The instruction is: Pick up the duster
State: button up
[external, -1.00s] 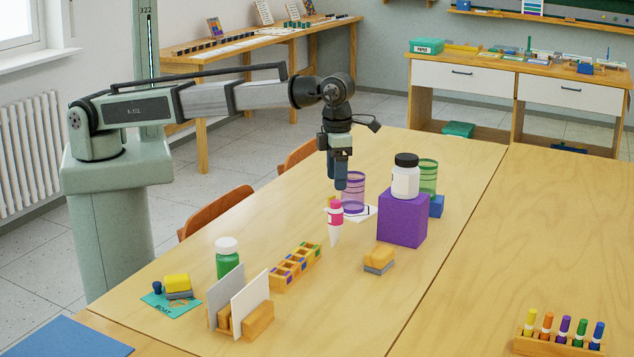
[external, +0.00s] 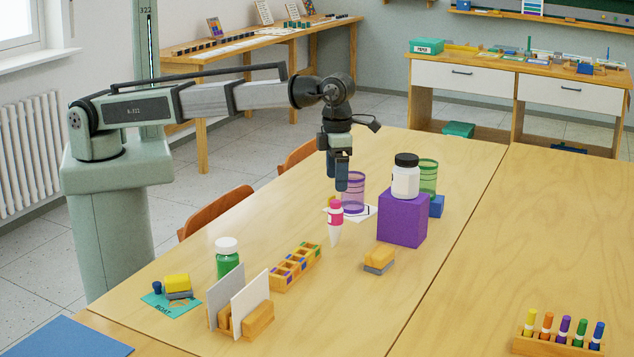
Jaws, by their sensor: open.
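Two blocks look like dusters. One with an orange-tan top and grey underside (external: 379,258) lies on the bare table, in front of the purple cube. The other, with a yellow top and grey base (external: 177,286), sits on a teal card at the table's left. My gripper (external: 341,186) points down, open, with nothing visible between its fingers. It is in the air near the purple cup and the pink-capped white bottle, up and left of the orange-tan duster and touching neither duster.
A purple cube (external: 402,220) carries a black-lidded white jar (external: 405,177). A purple see-through cup (external: 353,193) and a pink-capped bottle (external: 335,222) stand near my gripper. A compartment tray (external: 296,267), card holder (external: 258,320) and green jar (external: 228,262) stand left.

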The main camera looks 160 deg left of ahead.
jog(key=shift+w+d, duration=0.25)
jog(key=w+a+f, duration=0.1)
jog(key=w+a, duration=0.1)
jog(key=w, duration=0.5)
jog(key=n, duration=0.9)
send_over(381, 250)
notch_tip(381, 250, down, 14)
jog(key=shift+s+f, duration=0.1)
jog(key=shift+c, duration=0.2)
